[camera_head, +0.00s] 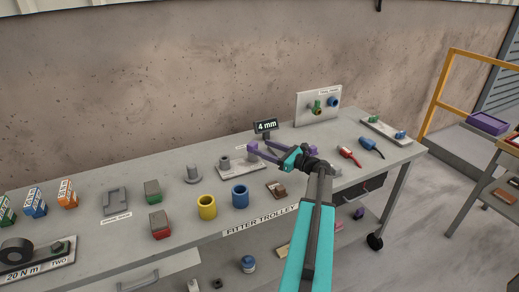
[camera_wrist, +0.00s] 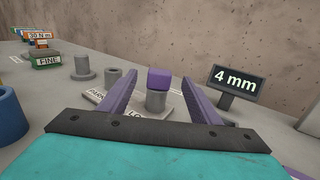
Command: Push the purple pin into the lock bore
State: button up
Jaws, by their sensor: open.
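The purple pin (camera_wrist: 159,80) shows in the wrist view as a squarish purple head at the top of a short grey post, the lock bore (camera_wrist: 156,101). The label in front of this post is partly hidden by my gripper. My gripper (camera_wrist: 160,77) is open, with one purple finger on each side of the pin and visible gaps between. In the head view my gripper (camera_head: 259,148) reaches left over the grey base plate (camera_head: 240,169), and pin and fingers are hard to tell apart. The pin's shaft is not visible.
A second grey post (camera_wrist: 112,77) stands left on the plate by the "PARK" label. A small display (camera_wrist: 235,83) reading "4 mm" stands just right of my right finger. Blue (camera_head: 240,194) and yellow (camera_head: 207,206) cups and a brown block (camera_head: 276,189) stand nearer on the trolley.

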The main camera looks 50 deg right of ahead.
jog(key=s, duration=0.3)
jog(key=s+d+b, duration=0.1)
jog(key=s, duration=0.4)
jog(key=shift+s+d+b, duration=0.15)
jog(key=shift+s+b, duration=0.2)
jog(key=shift+b, duration=0.05)
dwell(0.5)
